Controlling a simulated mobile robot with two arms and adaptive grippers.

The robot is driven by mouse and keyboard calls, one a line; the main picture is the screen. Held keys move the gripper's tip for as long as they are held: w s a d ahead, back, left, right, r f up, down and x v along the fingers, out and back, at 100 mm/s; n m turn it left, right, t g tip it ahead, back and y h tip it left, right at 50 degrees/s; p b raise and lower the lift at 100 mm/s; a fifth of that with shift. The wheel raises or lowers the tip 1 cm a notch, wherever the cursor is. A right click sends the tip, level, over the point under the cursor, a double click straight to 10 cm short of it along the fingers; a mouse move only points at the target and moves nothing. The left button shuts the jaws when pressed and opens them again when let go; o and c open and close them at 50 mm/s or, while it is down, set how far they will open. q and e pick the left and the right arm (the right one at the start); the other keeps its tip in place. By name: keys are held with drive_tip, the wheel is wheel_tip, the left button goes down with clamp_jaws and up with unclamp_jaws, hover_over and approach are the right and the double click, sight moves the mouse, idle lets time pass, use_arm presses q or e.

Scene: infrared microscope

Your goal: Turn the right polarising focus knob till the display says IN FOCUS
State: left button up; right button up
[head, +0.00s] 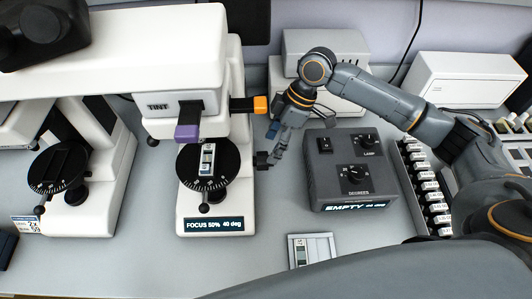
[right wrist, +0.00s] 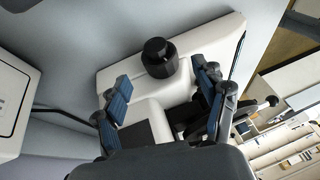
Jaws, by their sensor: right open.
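The white microscope (head: 235,80) stands at the centre in the head view. Its display (head: 214,225) reads FOCUS 50% 40 deg. The black focus knob (head: 262,160) sticks out from the right side of its stand. It also shows in the right wrist view as a black cylinder (right wrist: 160,57) on a white body. My right gripper (head: 276,134) is beside the knob in the head view. In the wrist view its blue finger pads (right wrist: 163,90) are spread apart, with the knob ahead, roughly between and beyond the tips. Contact is not visible. My left gripper is out of view.
A dark control box (head: 350,190) labelled EMPTY stands right of the gripper. A slide tray (head: 311,250) lies in front. A row of small labelled items (head: 425,190) is further right. Another microscope (head: 95,200) stands at left.

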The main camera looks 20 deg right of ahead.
sight(266, 159)
drive_tip(key=shift+x, duration=2.4)
drive_tip(key=c, duration=1.1)
drive_tip(key=shift+s+r+t+h+p, duration=0.35)
drive_tip(key=shift+t+p, duration=0.45)
drive_tip(key=shift+p, duration=0.55)
drive_tip(key=shift+c, duration=0.2)
drive_tip(key=shift+s+a+f+n+t+h+p, duration=0.1)
drive_tip(key=shift+n+t+h+p, duration=0.1)
drive_tip(key=shift+t+p, duration=0.35)
drive_tip(key=shift+s+f+n+t+h+p, duration=0.1)
drive_tip(key=shift+n+t+p, duration=0.1)
drive_tip(key=shift+t+p, duration=0.3)
drive_tip(key=shift+s+a+f+n+t+h, duration=0.1)
drive_tip(key=shift+n+t+h, duration=0.05)
drive_tip(key=shift+t, duration=0.5)
drive_tip(key=shift+s+f+n+t+h, duration=0.1)
drive_tip(key=shift+n+t, duration=0.05)
drive_tip(key=shift+t, duration=0.45)
drive_tip(key=shift+f+n+t, duration=0.15)
drive_tip(key=shift+n+t, duration=0.15)
drive_tip(key=shift+t, duration=1.1)
drive_tip(key=shift+h, duration=0.3)
